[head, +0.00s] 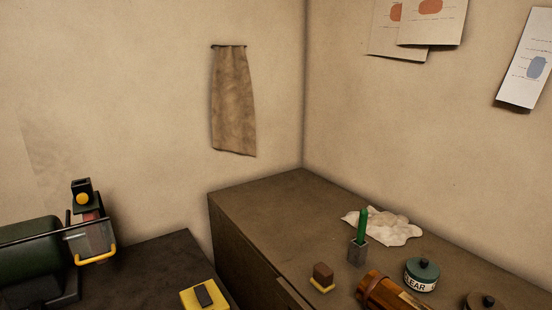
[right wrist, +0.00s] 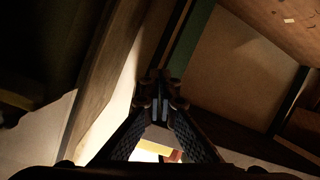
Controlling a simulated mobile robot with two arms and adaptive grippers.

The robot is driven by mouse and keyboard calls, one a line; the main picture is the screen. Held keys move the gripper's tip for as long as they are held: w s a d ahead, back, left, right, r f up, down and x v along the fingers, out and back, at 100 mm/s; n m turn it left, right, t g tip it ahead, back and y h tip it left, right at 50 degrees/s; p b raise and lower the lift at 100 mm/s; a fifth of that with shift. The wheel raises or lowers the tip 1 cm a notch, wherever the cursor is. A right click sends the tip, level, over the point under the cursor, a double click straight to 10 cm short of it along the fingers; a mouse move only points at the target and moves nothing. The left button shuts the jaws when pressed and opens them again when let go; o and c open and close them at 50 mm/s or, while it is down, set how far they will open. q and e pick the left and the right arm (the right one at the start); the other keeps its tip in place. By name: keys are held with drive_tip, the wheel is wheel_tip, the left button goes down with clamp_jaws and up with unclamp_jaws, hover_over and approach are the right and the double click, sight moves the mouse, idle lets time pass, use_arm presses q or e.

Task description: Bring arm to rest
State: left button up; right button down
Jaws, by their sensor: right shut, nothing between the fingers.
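My right gripper (right wrist: 160,110) shows in the right wrist view, with its two fingers together and nothing between them. It hangs free, with dark wooden panels and beams around and beyond it. Neither arm shows in the head view, so my left gripper is out of sight.
A dark bench (head: 150,265) at left carries a green machine (head: 28,262) and a yellow item (head: 204,297).

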drive_tip(key=s+d+f+m+g+h+b, duration=0.1)
drive_tip(key=s+d+f+m+g+h, duration=0.15)
drive_tip(key=s+d+f, duration=0.6)
drive_tip(key=s+d+f+m+g+h, duration=0.25)
drive_tip(key=s+d+f, duration=0.35)
drive_tip(key=s+f, duration=0.5)
use_arm(q)
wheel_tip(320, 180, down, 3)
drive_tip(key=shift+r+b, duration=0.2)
drive_tip(key=shift+b, duration=0.55)
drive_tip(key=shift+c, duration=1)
use_arm(e)
drive_tip(key=s+d+f+m+g+h, duration=0.1)
drive_tip(key=s+d+f+g, duration=0.1)
drive_tip(key=s, duration=0.7)
drive_tip(key=s+d+f+m+g+h, duration=0.1)
drive_tip(key=s+d+f, duration=0.4)
drive_tip(key=s, duration=0.5)
drive_tip(key=s+d+f+m+g+h, duration=0.1)
drive_tip(key=s+f, duration=0.4)
drive_tip(key=s, duration=0.5)
drive_tip(key=d+m+g, duration=0.1)
drive_tip(key=d, duration=0.1)
drive_tip(key=shift+d+f+g, duration=0.3)
drive_tip(key=shift+g, duration=0.1)
